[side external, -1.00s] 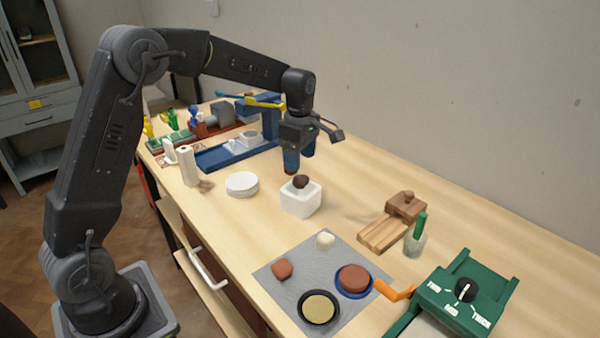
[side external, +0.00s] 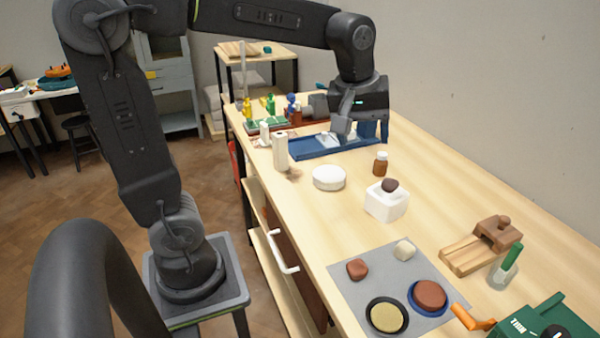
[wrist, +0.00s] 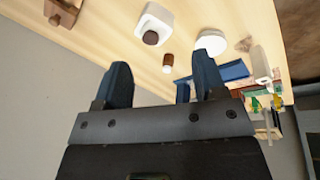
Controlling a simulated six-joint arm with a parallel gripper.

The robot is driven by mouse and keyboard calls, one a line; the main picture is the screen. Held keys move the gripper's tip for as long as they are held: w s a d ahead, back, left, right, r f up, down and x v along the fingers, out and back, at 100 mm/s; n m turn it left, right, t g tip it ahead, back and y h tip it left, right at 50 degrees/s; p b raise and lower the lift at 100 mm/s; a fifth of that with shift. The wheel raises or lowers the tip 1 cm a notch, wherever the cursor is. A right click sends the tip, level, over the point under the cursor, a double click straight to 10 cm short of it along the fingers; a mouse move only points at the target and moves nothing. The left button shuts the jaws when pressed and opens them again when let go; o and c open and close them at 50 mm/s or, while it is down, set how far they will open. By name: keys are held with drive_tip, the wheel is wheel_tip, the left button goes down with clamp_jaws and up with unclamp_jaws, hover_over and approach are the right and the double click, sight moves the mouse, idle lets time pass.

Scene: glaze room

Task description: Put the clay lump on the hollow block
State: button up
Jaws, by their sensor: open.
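A dark brown lump (side external: 390,185), which looks like the clay lump, rests on top of a white block (side external: 377,207), which looks like the hollow block. Both also show in the wrist view, the lump (wrist: 151,38) against the block (wrist: 155,18). My gripper (side external: 375,140) is open and empty, raised above the bench behind the block and apart from it. Its two blue fingers (wrist: 162,75) stand wide apart in the wrist view. The block's opening is hidden, so I cannot tell how deep the lump sits.
A small brown bottle (side external: 381,166) stands behind the block, and a white round slab (side external: 328,178) lies to its left. In front, a grey mat (side external: 375,295) holds a reddish lump (side external: 357,269), a pale lump (side external: 404,250) and two round dishes. A wooden tool (side external: 478,252) lies right.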

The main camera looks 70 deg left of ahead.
drive_tip(key=s+d+f+m+t, duration=0.1)
drive_tip(key=s+m, duration=0.4)
drive_tip(key=s, duration=0.2)
drive_tip(key=s+d+f+m+t, duration=0.1)
drive_tip(key=s+d+f+m, duration=0.1)
drive_tip(key=s+m, duration=0.4)
drive_tip(key=shift+s+f+t, duration=0.25)
drive_tip(key=shift+s+t, duration=0.15)
drive_tip(key=shift+s, duration=0.05)
